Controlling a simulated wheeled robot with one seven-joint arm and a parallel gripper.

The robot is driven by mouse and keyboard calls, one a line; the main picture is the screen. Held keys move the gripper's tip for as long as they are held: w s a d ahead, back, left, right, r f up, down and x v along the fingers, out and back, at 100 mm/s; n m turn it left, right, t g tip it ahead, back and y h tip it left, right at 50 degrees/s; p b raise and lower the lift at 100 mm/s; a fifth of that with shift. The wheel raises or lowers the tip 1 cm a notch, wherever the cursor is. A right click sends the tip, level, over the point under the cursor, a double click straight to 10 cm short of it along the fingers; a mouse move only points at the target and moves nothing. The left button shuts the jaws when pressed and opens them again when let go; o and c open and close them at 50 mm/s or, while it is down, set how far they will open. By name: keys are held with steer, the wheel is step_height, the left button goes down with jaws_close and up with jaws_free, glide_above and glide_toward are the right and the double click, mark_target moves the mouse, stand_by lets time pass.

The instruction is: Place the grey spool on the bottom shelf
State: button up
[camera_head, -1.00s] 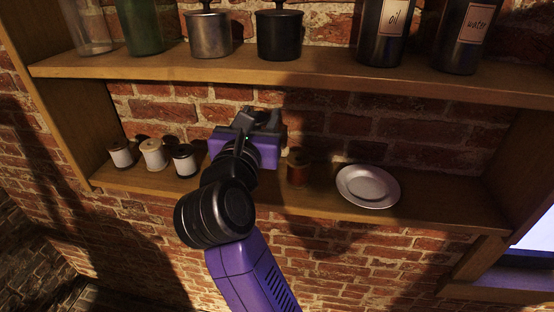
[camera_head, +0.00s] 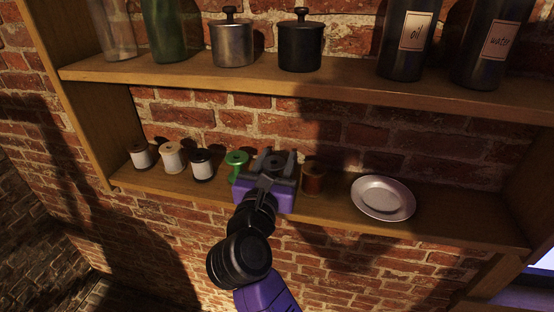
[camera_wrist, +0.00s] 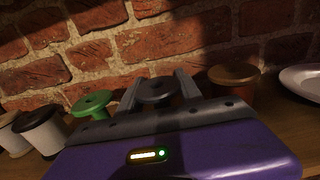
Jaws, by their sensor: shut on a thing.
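The dark grey spool (camera_wrist: 157,92) is between the two fingers of my gripper (camera_wrist: 160,88) in the wrist view. Its round top flange shows; its lower part is hidden behind the gripper body. In the head view my gripper (camera_head: 275,163) is shut on the grey spool (camera_head: 275,168) at the bottom shelf (camera_head: 330,210), between a green spool (camera_head: 237,160) and a brown spool (camera_head: 313,178). I cannot tell whether the grey spool's base touches the shelf.
Several pale-bodied spools (camera_head: 172,157) stand left of the green one. A metal plate (camera_head: 383,198) lies right of the brown spool. The upper shelf (camera_head: 330,82) holds pots, jars and bottles labelled oil (camera_head: 408,40) and water (camera_head: 487,45). A brick wall is behind.

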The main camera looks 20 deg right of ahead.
steer(key=o, duration=1.3)
steer(key=shift+f, duration=0.1)
steer(key=shift+r, duration=0.2)
steer(key=b+v, duration=0.2)
steer(key=v, duration=1)
steer(key=shift+b, duration=0.3)
